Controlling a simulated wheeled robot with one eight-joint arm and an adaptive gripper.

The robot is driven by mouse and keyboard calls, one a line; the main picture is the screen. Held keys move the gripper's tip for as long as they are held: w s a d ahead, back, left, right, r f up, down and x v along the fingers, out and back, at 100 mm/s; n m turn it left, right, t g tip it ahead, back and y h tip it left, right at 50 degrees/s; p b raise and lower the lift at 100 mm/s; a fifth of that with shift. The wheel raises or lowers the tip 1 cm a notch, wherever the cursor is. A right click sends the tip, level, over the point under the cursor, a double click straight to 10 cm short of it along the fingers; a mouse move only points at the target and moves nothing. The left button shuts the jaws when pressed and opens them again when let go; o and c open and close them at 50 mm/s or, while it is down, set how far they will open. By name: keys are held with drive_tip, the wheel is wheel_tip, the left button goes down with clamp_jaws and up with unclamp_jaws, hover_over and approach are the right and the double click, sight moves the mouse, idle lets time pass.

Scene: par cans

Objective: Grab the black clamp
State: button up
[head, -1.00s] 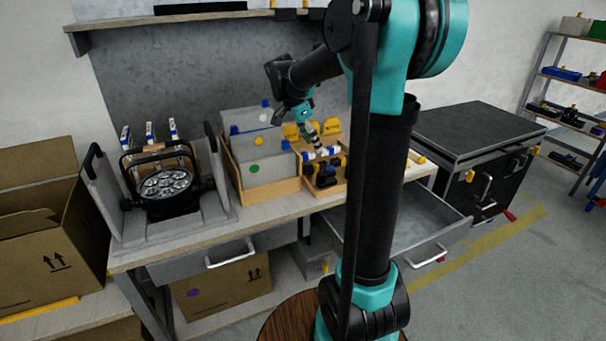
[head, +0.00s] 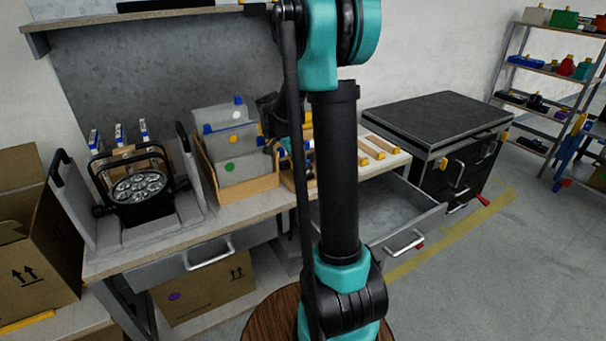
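The black clamp cannot be made out. The wooden stand (head: 287,173) on the workbench, right of the box of grey panels, is mostly behind my arm's black column. A black part of my arm's wrist shows left of the column, above the stand. My gripper's fingers are hidden behind the column, so I cannot see whether they are open or hold anything.
A stage light (head: 143,188) sits in a grey cradle (head: 75,210) on the workbench (head: 120,262). A wooden box (head: 255,188) holds grey panels. An open drawer (head: 395,215) juts out at right, before a dark cabinet (head: 435,125). Cardboard boxes stand at left.

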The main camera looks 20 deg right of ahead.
drive_tip(key=x, duration=0.4)
drive_tip(key=shift+w, duration=0.1)
drive_tip(key=shift+c, duration=0.5)
clamp_jaws()
